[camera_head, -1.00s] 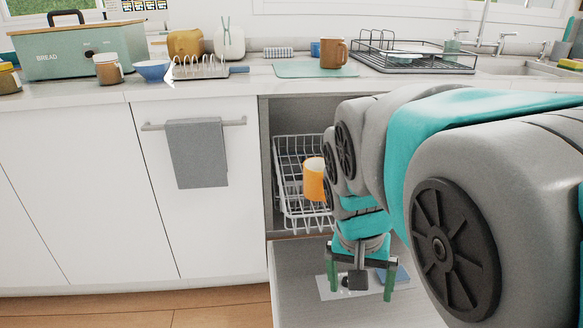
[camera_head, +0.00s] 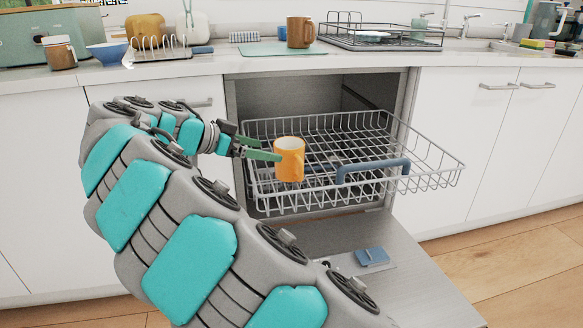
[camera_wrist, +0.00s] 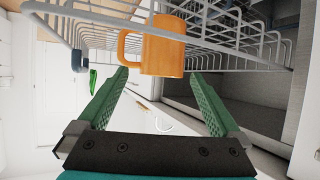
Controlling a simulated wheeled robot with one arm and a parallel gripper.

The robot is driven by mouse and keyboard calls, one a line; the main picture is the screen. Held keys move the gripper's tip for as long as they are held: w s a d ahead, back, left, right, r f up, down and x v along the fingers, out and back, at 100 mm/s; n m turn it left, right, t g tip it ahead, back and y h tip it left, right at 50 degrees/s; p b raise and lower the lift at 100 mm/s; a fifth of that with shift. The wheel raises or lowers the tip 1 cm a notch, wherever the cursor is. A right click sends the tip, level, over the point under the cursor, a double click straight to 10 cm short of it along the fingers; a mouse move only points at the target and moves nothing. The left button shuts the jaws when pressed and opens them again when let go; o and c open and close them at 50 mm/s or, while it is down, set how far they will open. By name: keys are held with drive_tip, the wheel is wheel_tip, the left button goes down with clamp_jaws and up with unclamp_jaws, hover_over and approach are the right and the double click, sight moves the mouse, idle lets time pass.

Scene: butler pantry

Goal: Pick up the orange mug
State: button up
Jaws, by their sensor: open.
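The orange mug (camera_head: 289,160) is upright at the left part of the dishwasher's pulled-out wire rack (camera_head: 430,158). My gripper (camera_head: 269,150) comes in from the left with its green fingers pointing at the mug. In the wrist view, the mug (camera_wrist: 164,54) lies ahead of the open fingers (camera_wrist: 158,76), between their lines, with its handle on the left. The fingers are not closed on it, and I cannot tell whether a tip touches it. The mug's base is partly hidden by rack wires in the head view.
The dishwasher door (camera_head: 400,285) is folded down under the rack and bears a small blue item (camera_head: 371,257). The counter above holds a brown mug (camera_head: 300,32), a dish rack (camera_head: 380,36) and a blue bowl (camera_head: 108,53). The rack's right side looks empty.

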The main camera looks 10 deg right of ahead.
sight(283, 155)
drive_tip(key=shift+w+a+f, duration=0.1)
drive_tip(key=shift+w+f, duration=0.05)
drive_tip(key=shift+w, duration=0.05)
drive_tip(key=shift+x, duration=3.85)
drive_tip(key=shift+a+f, duration=0.1)
drive_tip(key=shift+f, duration=0.05)
drive_tip(key=c, duration=1.3)
drive_tip(key=shift+c, duration=0.3)
